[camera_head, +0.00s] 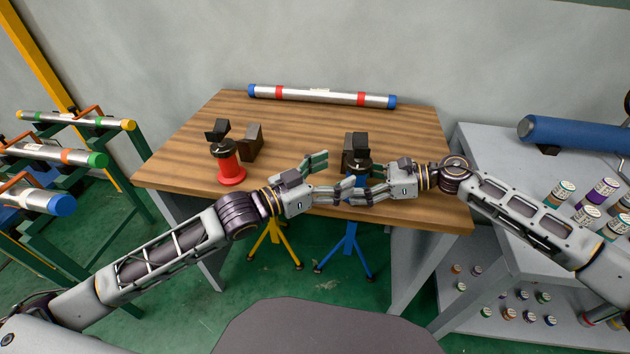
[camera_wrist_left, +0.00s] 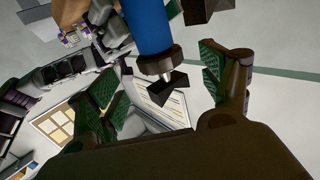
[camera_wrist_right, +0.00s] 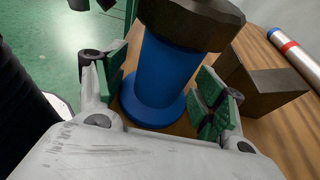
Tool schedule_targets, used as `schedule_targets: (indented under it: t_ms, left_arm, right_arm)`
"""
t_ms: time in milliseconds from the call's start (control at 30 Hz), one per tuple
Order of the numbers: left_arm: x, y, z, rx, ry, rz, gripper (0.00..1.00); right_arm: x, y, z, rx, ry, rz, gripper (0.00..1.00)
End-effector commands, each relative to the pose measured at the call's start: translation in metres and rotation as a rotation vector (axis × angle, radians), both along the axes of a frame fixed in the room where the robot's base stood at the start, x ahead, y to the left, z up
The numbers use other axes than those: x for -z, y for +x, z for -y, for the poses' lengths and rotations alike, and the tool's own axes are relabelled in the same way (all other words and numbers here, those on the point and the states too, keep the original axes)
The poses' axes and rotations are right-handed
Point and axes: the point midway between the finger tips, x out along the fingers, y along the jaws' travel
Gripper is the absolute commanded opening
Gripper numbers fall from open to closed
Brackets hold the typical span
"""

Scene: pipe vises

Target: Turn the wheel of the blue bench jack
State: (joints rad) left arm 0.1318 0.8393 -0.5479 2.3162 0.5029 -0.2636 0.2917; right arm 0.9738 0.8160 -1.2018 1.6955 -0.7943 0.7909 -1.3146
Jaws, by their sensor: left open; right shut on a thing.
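The blue bench jack (camera_head: 361,181) stands on the wooden table, its body largely hidden by my grippers in the head view. Its dark notched head (camera_head: 361,140) shows above them. My right gripper (camera_head: 352,190) is shut on its blue body; in the right wrist view, green pads flank the blue body (camera_wrist_right: 165,75) just below the dark wheel (camera_wrist_right: 190,20). My left gripper (camera_head: 340,172) is open at the jack's left. In the left wrist view, the dark wheel (camera_wrist_left: 158,60) and notched head (camera_wrist_left: 168,88) lie between its spread fingers, with no contact visible.
A red bench jack (camera_head: 230,165) stands to the left beside a dark block (camera_head: 251,142). Another dark block (camera_wrist_right: 265,80) is close to the blue jack. A banded pipe (camera_head: 320,96) lies at the table's back. Yellow (camera_head: 275,240) and blue (camera_head: 347,240) stands are below the front edge.

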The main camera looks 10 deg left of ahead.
Motion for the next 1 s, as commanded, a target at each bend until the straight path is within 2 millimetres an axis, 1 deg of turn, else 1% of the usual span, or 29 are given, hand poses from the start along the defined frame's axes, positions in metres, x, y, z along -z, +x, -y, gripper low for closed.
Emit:
schedule_targets:
  t_ms: [200,600,1000]
  left_arm:
    - [0.001,-0.012,-0.012,0.001,0.004,-0.001,0.8]
    - [0.001,-0.026,-0.03,-0.001,0.003,-0.003,0.8]
    - [0.0,-0.033,-0.035,0.001,0.003,0.0,0.8]
  right_arm:
    - [0.0,-0.001,-0.001,-0.003,0.001,-0.002,0.57]
    - [0.0,-0.001,-0.001,-0.004,0.0,-0.002,0.57]
    - [0.001,-0.001,-0.001,-0.004,0.0,-0.002,0.57]
